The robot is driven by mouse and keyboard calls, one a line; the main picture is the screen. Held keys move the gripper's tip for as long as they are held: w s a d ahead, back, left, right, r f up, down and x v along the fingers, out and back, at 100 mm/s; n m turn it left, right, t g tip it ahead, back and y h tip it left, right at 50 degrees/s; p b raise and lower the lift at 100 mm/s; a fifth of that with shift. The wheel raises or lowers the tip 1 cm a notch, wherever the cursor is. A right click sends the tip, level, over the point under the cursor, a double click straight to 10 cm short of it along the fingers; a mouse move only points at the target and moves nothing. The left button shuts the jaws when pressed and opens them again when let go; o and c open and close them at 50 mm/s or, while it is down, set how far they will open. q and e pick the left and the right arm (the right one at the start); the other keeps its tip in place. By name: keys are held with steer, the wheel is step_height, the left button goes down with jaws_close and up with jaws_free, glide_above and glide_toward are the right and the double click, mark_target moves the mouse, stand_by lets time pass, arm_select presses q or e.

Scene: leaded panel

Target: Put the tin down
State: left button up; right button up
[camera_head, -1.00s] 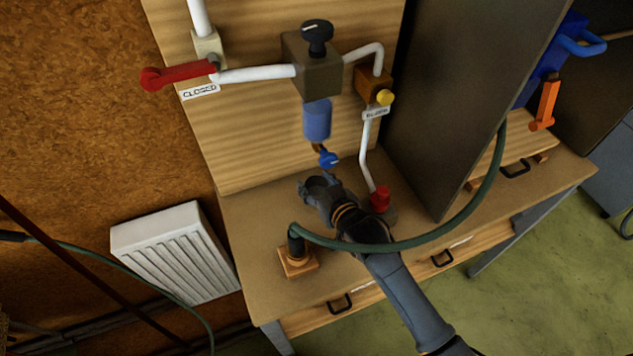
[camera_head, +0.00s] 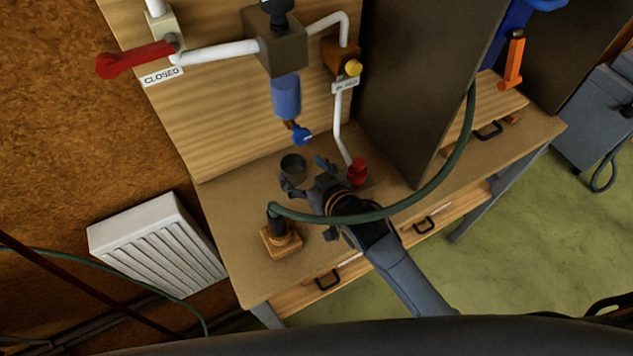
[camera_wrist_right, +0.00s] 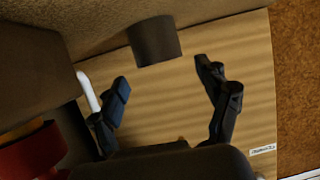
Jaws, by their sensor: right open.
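The tin (camera_head: 293,168) is a small dark grey open cup. It stands upright on the bench top, below and slightly left of the blue drain tap (camera_head: 301,135). My right gripper (camera_head: 304,177) is open, its fingers spread just in front of the tin and apart from it. In the right wrist view the tin (camera_wrist_right: 154,42) shows as a dark cylinder beyond the two spread fingertips (camera_wrist_right: 162,74), with nothing between them. My left gripper is not in view.
A green hose (camera_head: 395,211) arches over my right forearm from a wooden-based fitting (camera_head: 281,240). A red knob (camera_head: 357,171) stands close right of the gripper. A dark upright panel (camera_head: 425,85) rises further right.

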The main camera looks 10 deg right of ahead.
steer(key=v, duration=0.6)
steer(key=shift+s+d+r+b, duration=0.15)
steer(key=shift+s+b, duration=0.2)
